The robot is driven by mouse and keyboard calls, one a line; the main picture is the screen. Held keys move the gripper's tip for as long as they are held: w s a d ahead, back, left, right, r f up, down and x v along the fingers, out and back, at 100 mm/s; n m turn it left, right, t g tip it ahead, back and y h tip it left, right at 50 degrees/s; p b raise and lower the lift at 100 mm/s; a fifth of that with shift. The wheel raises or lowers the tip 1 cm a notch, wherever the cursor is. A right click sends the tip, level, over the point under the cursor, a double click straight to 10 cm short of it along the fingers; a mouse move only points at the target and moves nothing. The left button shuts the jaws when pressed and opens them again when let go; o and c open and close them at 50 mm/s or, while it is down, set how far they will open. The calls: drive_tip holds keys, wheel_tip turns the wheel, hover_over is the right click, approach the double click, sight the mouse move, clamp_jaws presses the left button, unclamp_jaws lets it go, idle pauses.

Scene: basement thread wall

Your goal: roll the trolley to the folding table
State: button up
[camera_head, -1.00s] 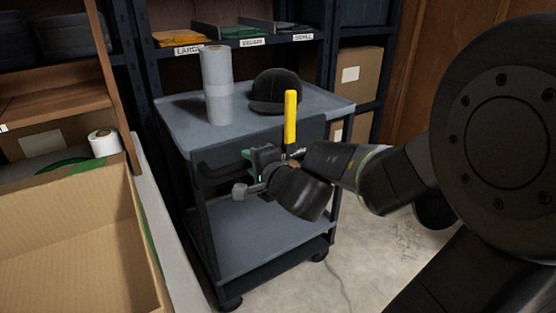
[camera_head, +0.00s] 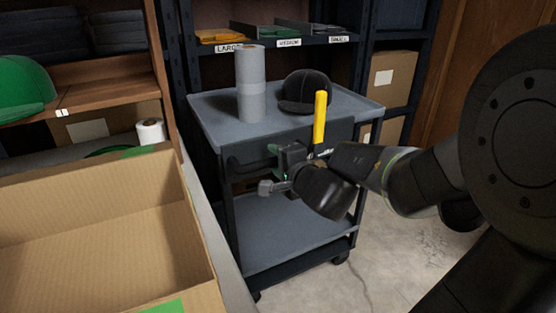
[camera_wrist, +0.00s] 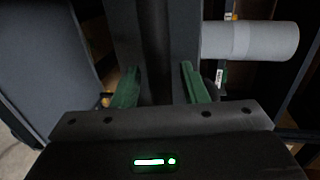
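The grey trolley (camera_head: 268,222) has two decks and a dark handle (camera_head: 236,166) along its near side. It stands on casters in front of the shelving. A grey roll (camera_head: 251,85) stands upright on its top deck, with a black cap (camera_head: 305,92) beside it. My gripper (camera_head: 274,168) is at the handle side. In the wrist view, its green-padded fingers (camera_wrist: 160,86) are apart, with the trolley's dark edge beyond and between them. I cannot tell whether they touch the handle. The roll also shows in the wrist view (camera_wrist: 250,41). I cannot identify a folding table.
An open cardboard box (camera_head: 95,235) sits at left on a surface with a grey edge (camera_head: 228,262). A white roll (camera_head: 150,131) and a green cap (camera_head: 24,86) are behind it. Shelving with labelled trays (camera_head: 290,36) backs the trolley. Concrete floor (camera_head: 385,255) is bare at right.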

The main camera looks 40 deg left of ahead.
drive_tip(key=shift+s+d+r, duration=0.1)
drive_tip(key=shift+d+r, duration=0.15)
drive_tip(key=shift+d, duration=0.2)
drive_tip(key=p+v, duration=0.4)
drive_tip(key=v, duration=0.8)
drive_tip(key=shift+s+d, duration=0.15)
drive_tip(key=shift+d, duration=0.25)
drive_tip(key=shift+f, duration=0.1)
drive_tip(key=b+x, duration=0.4)
drive_tip(key=x, duration=1)
drive_tip(key=shift+d, duration=0.1)
